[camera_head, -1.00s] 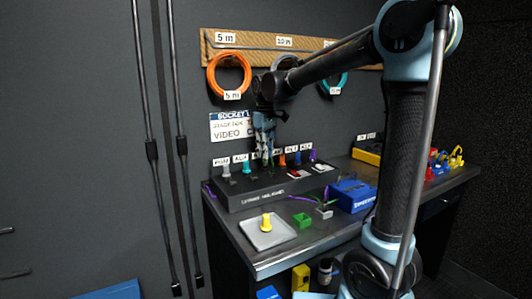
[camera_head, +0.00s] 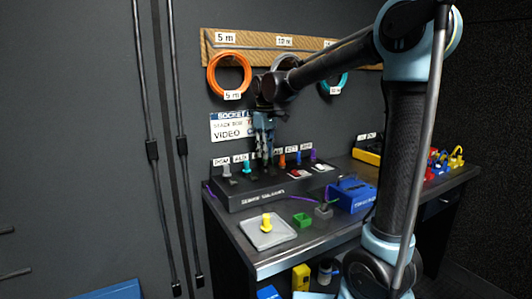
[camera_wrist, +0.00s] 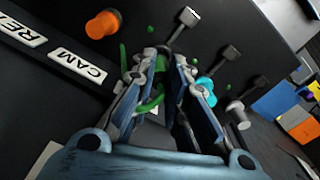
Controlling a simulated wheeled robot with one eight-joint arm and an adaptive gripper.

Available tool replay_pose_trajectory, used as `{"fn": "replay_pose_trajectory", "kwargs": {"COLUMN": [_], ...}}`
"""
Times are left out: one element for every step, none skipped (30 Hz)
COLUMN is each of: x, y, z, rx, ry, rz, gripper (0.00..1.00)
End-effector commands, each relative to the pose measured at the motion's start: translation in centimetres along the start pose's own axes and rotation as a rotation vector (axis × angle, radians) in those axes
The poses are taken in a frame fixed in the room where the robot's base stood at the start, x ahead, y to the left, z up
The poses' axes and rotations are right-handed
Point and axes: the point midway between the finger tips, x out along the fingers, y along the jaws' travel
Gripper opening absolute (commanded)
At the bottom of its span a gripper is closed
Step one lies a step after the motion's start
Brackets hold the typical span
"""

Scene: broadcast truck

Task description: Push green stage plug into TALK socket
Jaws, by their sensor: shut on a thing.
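My gripper (camera_head: 264,157) is over the middle of the dark socket box (camera_head: 285,190), pointing down. In the wrist view my gripper (camera_wrist: 166,58) has its fingers close together around a green plug (camera_wrist: 160,64). Green also shows lower between the fingers, probably its cable. The fingers cover most of the plug, so I cannot tell how deep it sits or whether it is in a socket. The TALK label is not readable; my gripper hides that part of the label row in the head view.
A grey plug (camera_head: 226,170) and a cyan plug (camera_head: 247,166) stand left of my gripper; an orange plug (camera_head: 282,160) stands close on the right. A tray (camera_head: 285,235) with a yellow plug (camera_head: 265,222), a green block (camera_head: 302,220) and a blue box (camera_head: 352,195) are in front.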

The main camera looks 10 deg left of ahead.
Motion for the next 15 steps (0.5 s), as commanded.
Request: {"fn": "replay_pose_trajectory", "kwargs": {"x": [0.10,0.16,0.24,0.30,0.36,0.44,0.50,0.56,0.63,0.69,0.75,0.83,0.88,0.94,1.02], "y": [0.01,0.01,0.01,0.01,0.01,0.01,0.01,0.01,0.02,0.02,0.02,0.02,0.02,0.02,0.02], "z": [-0.01,-0.01,-0.01,-0.01,-0.01,-0.01,-0.02,-0.02,-0.02,-0.03,-0.02,-0.03,-0.03,-0.03,-0.03], "rx": [0.000,0.000,0.000,0.000,0.000,0.000,0.000,0.000,0.000,0.000,0.000,0.000,0.000,0.000,0.000], "ry": [0.000,0.000,0.000,0.000,0.000,0.000,0.000,0.000,0.000,0.000,0.000,0.000,0.000,0.000,0.000], "rz": [0.000,0.000,0.000,0.000,0.000,0.000,0.000,0.000,0.000,0.000,0.000,0.000,0.000,0.000,0.000], "gripper": [0.00,0.00,0.00,0.00,0.00,0.00,0.00,0.00,0.00,0.00,0.00,0.00,0.00,0.00,0.00]}}
